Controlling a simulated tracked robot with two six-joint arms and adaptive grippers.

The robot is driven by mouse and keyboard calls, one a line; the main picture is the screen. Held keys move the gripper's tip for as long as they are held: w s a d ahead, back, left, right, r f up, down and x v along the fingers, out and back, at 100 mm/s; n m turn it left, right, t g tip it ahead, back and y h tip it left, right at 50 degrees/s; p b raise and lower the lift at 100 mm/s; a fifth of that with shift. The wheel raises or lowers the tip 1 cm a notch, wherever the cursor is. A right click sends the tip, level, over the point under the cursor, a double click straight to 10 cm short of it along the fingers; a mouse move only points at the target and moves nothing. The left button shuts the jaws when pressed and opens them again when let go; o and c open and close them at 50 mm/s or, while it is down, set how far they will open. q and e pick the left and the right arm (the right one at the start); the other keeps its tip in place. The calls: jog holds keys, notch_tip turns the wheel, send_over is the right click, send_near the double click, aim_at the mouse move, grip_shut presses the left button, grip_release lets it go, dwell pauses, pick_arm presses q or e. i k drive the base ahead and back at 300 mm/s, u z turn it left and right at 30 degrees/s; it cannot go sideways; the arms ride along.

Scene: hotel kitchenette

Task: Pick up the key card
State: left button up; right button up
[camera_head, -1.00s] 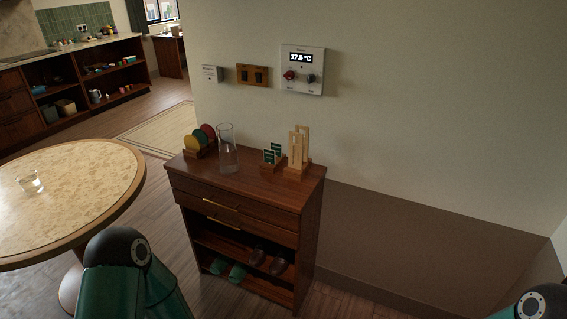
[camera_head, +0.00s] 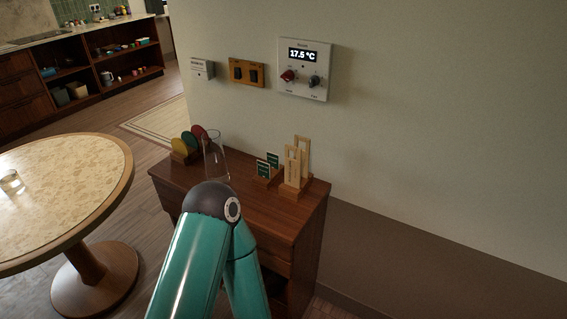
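Small dark green cards (camera_head: 273,160) with pale markings stand in a low wooden holder on top of the wooden cabinet (camera_head: 315,205). They look like the key cards, but their print is too small to read. A small white box (camera_head: 203,69) on the wall has a label I cannot read; I cannot tell whether it holds a card. My teal arm rises in front of the cabinet and hides part of its front and top edge. Neither gripper shows, and nothing is seen held.
A clear glass vessel (camera_head: 215,160) and a rack of coloured discs (camera_head: 186,147) stand left of the cards. Pale tall wooden pieces in a stand (camera_head: 297,170) are just right of them. A round table (camera_head: 122,195) with a glass (camera_head: 11,183) is at left. A thermostat (camera_head: 305,70) and switch panel (camera_head: 246,72) are on the wall.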

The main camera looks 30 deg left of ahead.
aim_at(263, 168)
jog(key=u, duration=0.1)
jog(key=i, duration=0.7)
jog(key=u, duration=0.6)
